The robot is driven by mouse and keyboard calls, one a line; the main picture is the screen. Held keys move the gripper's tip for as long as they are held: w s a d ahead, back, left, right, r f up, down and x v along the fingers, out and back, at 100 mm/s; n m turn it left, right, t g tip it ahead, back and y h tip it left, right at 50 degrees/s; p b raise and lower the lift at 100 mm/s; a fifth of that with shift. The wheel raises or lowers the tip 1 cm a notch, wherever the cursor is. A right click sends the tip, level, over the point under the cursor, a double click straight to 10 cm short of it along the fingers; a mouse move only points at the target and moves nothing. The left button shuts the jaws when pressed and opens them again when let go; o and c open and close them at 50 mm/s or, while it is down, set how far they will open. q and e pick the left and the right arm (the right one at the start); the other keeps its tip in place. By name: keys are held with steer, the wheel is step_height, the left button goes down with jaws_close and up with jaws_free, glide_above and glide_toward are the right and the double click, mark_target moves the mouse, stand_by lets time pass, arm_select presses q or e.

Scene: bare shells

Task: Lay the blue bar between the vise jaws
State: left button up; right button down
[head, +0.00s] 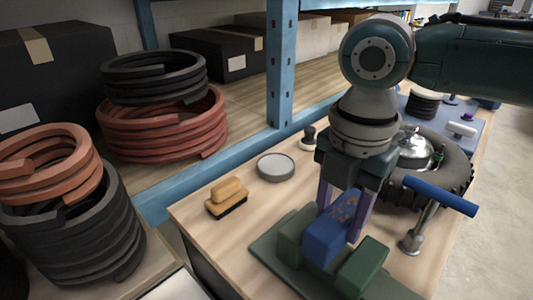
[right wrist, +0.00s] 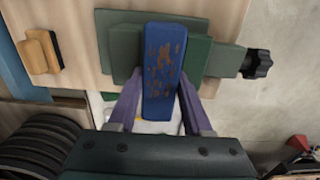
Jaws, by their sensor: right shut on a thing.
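The blue bar (head: 326,241) has brown worn patches and is held in my right gripper (head: 341,222). In the right wrist view the bar (right wrist: 163,62) lies lengthwise between the two purple fingers (right wrist: 160,88), which are shut on it. The green vise (head: 270,252) stands on the bench, with one jaw block (head: 292,236) left of the bar and the other (head: 362,267) right of it. The bar is over the gap between the jaws; its underside is hidden, so I cannot tell whether it touches the vise. The vise's black knob (right wrist: 257,64) shows in the wrist view. My left gripper is out of view.
A wooden-handled brush (head: 227,197) and a round grey tin (head: 276,167) lie left of the vise. A blue-topped metal tool (head: 425,212) and a tyre (head: 450,170) stand right of it.

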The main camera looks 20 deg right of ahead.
steer(key=shift+f, duration=0.2)
stand_by(0.5)
steer(key=shift+f, duration=0.15)
steer(key=shift+f+b, duration=0.2)
steer(key=shift+b, duration=0.1)
steer(key=shift+f+b, duration=0.35)
steer(key=shift+f, duration=0.35)
